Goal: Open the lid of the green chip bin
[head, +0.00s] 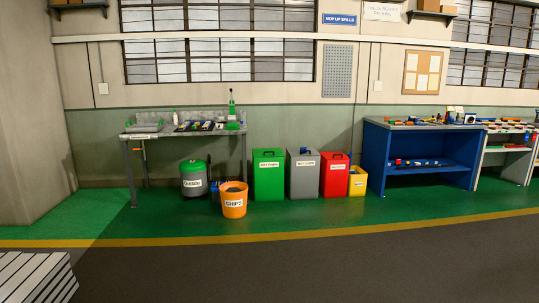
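The green chip bin (268,180) stands on the green floor against the back wall, near the middle of the head view and far from me. It is a tall box with a white label on its front; the lettering is too small to read surely. Its lid (268,153) looks shut, with a small dark handle on top. Neither of my grippers is in view.
A grey bin (303,181) and a red bin (334,183) stand right of it, then a yellow box (357,184). An orange bucket (234,205) stands at its front left. A workbench (135,138) is left, a blue bench (400,160) right. The grey floor ahead is clear.

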